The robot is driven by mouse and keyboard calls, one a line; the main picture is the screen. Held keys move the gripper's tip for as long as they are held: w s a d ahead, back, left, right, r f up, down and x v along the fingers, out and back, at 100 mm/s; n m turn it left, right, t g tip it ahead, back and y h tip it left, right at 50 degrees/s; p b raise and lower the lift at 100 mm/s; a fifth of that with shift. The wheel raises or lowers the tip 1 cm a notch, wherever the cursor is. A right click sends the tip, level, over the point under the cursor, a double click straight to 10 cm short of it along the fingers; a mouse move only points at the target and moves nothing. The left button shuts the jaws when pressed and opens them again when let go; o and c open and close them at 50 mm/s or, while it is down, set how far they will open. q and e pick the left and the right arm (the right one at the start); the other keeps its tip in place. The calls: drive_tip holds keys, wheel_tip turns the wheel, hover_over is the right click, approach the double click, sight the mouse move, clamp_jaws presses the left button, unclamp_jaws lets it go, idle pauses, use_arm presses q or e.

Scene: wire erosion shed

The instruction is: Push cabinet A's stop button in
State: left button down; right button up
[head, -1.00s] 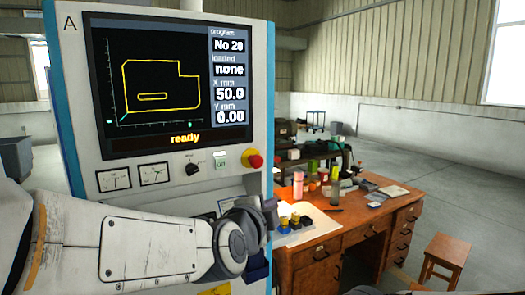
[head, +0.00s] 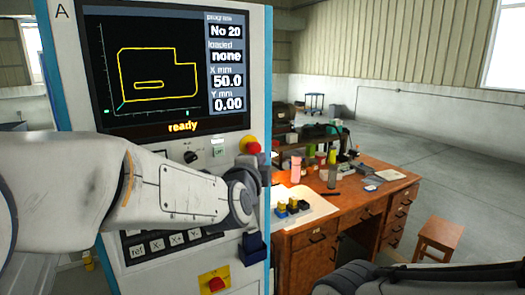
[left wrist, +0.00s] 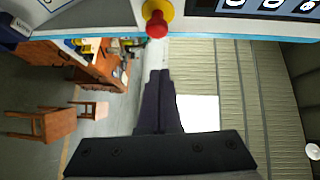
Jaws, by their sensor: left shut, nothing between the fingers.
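Cabinet A (head: 62,50), marked "A", stands on the left with its screen showing "ready". Its stop button (head: 253,147) is a red knob on a yellow collar at the panel's right edge. The button also shows at the top of the left wrist view (left wrist: 157,26). My left gripper (left wrist: 160,74) is shut and empty, its dark fingers pointing toward the button. In that view a gap shows between fingertips and knob; I cannot tell the depth. In the head view my left wrist is just below the button and hides most of the gripper. My right gripper is out of view.
A dial (head: 190,157) and a green-lettered button (head: 218,151) are left of the stop button. A second red knob on a yellow plate (head: 216,283) is lower down. A wooden desk (head: 345,212) with a cluttered top and a stool (head: 437,238) stand right.

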use_arm(q)
drive_tip(key=p, duration=0.2)
approach(260, 148)
drive_tip(key=w+d, duration=0.3)
drive_tip(key=w+a, duration=0.1)
drive_tip(key=w+a+p, duration=0.1)
drive_tip(key=shift+w+f, duration=0.25)
drive_tip(key=shift+w, duration=0.05)
drive_tip(key=shift+a, duration=0.1)
